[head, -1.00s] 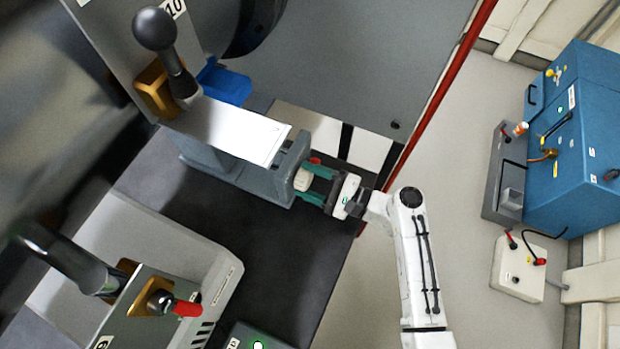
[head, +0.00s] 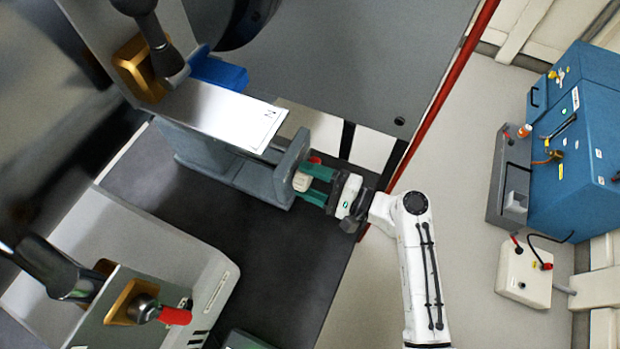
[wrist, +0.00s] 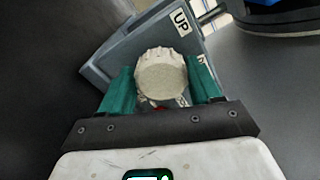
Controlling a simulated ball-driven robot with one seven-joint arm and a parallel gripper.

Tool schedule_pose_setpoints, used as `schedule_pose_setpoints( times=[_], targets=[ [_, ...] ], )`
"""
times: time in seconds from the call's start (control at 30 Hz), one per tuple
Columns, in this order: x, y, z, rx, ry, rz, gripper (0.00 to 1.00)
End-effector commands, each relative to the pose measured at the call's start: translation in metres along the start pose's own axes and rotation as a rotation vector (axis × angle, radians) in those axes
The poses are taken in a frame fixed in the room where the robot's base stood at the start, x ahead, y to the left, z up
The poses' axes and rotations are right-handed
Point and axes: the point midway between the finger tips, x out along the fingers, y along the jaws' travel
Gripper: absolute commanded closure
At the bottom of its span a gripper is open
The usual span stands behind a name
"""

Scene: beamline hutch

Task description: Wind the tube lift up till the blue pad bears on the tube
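The tube lift is a grey housing (head: 235,172) on the dark bench, with a cream ribbed knob (head: 302,182) on its end plate. The knob also shows in the wrist view (wrist: 161,75), beside an "UP" label (wrist: 181,22). My gripper (head: 310,183) has its green fingers on both sides of the knob, and they look closed against its rim. The blue pad (head: 219,74) sits above the housing, beside a dark round body (head: 248,30) that may be the tube. Whether pad and tube touch I cannot tell.
Another device with a red-tipped lever (head: 172,316) is at lower left. A red rail (head: 440,95) runs past the bench edge. A blue cabinet (head: 580,150) stands at right.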

Motion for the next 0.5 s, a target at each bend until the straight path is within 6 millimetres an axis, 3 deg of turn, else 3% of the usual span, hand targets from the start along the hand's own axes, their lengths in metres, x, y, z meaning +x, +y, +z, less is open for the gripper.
schedule_pose_setpoints(
  times=[0.2,0.5],
  targets=[
    [0.0002,-0.0005,-0.0002,0.001,0.000,-0.001,0.18],
    [-0.0045,-0.0007,-0.0010,0.001,0.002,-0.002,0.18]
  ],
)
